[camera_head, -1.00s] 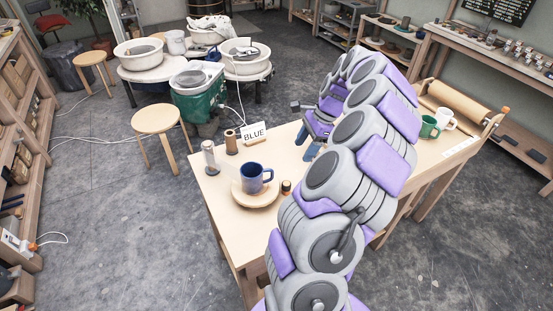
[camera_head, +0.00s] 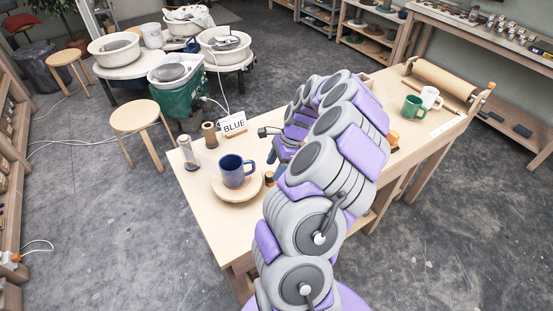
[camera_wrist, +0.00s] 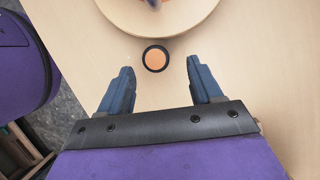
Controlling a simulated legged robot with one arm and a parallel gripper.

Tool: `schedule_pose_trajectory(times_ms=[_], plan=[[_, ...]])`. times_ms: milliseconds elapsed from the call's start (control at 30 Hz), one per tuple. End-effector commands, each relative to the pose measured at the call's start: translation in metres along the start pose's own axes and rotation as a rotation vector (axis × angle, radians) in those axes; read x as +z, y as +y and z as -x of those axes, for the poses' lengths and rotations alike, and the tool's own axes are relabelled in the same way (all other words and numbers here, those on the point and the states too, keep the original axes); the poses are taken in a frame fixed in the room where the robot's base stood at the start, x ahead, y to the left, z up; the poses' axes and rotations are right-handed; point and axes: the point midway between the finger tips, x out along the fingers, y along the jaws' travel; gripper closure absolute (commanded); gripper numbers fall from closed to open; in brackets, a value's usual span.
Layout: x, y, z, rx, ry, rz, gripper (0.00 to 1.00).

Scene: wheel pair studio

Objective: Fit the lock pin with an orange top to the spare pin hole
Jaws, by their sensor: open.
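A short, round lock pin with an orange top and dark rim (camera_wrist: 155,58) stands on the pale table, beside a round wooden board (camera_wrist: 113,14). In the head view the pin (camera_head: 270,178) shows small, right of the same board (camera_head: 222,190), which bears a blue mug (camera_head: 233,174). My gripper (camera_wrist: 160,66) is open and empty, its blue fingers to either side of the pin in the wrist view. The pin appears between or just past the fingertips; the height gap is unclear. In the head view my arm hides most of the gripper. I cannot make out the spare pin hole.
An orange object (camera_head: 393,139), a green mug (camera_head: 412,107) and a white mug (camera_head: 430,97) are right of my arm.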

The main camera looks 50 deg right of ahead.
Motion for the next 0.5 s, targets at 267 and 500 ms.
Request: schedule_pose_trajectory(times_ms=[267, 500], plan=[[0.015, 0.008, -0.031, -0.008, 0.012, 0.006, 0.35], [0.015, 0.007, -0.035, -0.006, 0.006, 0.006, 0.35]])
